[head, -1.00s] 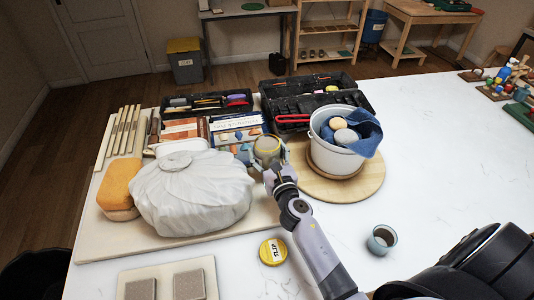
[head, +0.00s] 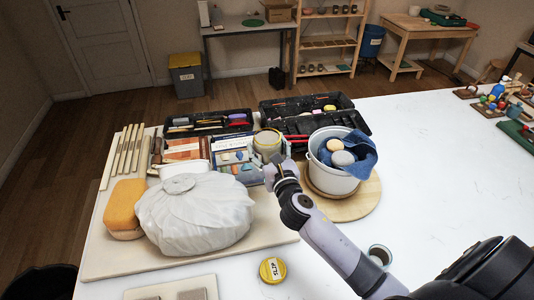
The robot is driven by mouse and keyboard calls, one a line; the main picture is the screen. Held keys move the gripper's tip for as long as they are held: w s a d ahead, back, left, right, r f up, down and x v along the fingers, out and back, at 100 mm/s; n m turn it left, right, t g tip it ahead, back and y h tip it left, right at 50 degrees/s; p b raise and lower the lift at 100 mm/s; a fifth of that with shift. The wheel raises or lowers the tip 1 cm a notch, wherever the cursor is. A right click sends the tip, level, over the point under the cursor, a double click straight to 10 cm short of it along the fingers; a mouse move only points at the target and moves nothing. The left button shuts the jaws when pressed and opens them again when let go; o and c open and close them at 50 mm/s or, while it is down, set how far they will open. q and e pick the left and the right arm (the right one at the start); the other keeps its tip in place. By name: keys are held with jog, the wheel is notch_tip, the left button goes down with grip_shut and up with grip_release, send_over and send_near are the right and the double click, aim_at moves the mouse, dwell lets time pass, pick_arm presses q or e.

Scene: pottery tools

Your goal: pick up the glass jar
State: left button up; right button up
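The glass jar (head: 267,142), with tan contents, is upright at the end of my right arm, in the middle of the head view. My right gripper (head: 271,163) is at the jar's near side and appears shut on it. The fingers are small and partly hidden. The jar seems held above the books and tool trays, left of the white bucket. A yellow lid marked SLIP (head: 272,270) lies apart on the white table (head: 325,262). My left gripper is not in view.
The white bucket (head: 331,181) with a blue cloth stands on a round wooden board (head: 367,203). A wrapped clay bag (head: 195,215) and an orange sponge (head: 124,205) are at left. A small cup (head: 380,255) is partly hidden by my arm.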

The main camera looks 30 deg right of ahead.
aim_at(263, 131)
jog(key=shift+r, duration=1.65)
